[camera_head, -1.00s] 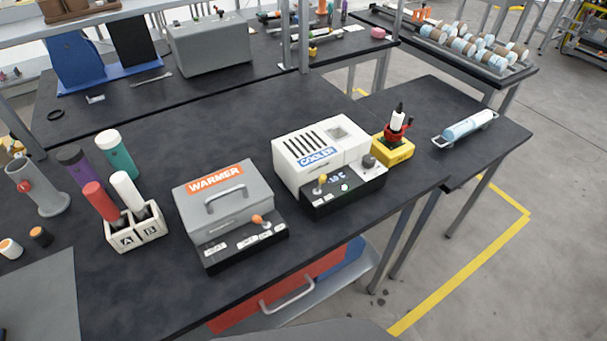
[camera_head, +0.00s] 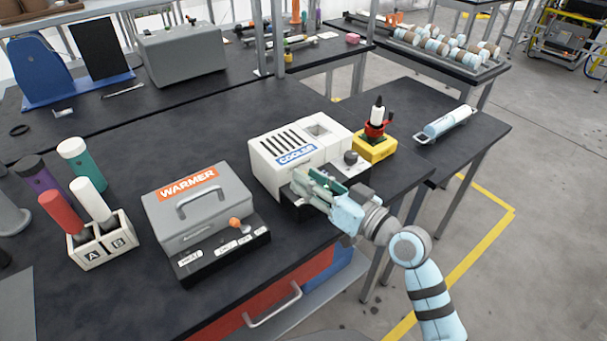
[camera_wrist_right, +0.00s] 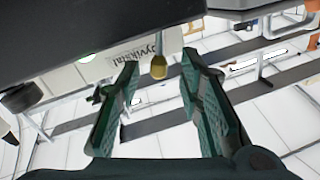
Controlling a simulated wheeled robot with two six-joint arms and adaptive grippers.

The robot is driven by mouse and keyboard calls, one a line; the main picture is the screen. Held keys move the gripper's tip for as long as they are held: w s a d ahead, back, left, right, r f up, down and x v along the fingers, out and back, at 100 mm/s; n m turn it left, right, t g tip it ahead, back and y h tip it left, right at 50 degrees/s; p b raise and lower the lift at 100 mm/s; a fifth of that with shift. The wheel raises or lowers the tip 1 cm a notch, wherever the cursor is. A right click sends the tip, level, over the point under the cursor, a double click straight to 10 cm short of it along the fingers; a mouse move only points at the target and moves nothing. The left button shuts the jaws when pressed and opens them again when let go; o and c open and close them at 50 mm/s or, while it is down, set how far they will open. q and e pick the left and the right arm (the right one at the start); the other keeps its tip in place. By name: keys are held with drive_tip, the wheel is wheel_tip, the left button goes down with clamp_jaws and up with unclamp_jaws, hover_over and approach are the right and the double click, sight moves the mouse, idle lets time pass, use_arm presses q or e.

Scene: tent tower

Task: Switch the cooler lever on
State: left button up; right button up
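The white cooler (camera_head: 270,160) with the blue COOLER label stands near the table's front edge. Its black control panel (camera_head: 290,208) is partly covered by my right gripper (camera_head: 308,182). In the right wrist view, the cooler's lever (camera_wrist_right: 158,67) has a yellow tip and stands between the two green fingers of my right gripper (camera_wrist_right: 160,75). The fingers are open, with a gap on each side of the lever. In the head view the lever is hidden behind the gripper. My left gripper is not in view.
The grey warmer (camera_head: 200,215) with an orange-tipped lever stands left of the cooler. A yellow block with a red holder (camera_head: 375,145) is close to the cooler's right. The caddy (camera_head: 100,245) with tubes stands farther left.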

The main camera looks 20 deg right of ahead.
drive_tip(key=shift+x, duration=1.25)
clamp_jaws()
drive_tip(key=shift+w+d+f+m+b, duration=0.1)
drive_tip(key=shift+d+f+m+b, duration=0.2)
drive_tip(key=shift+m, duration=0.8)
unclamp_jaws()
drive_tip(key=shift+d+r, duration=0.1)
drive_tip(key=v, duration=1.2)
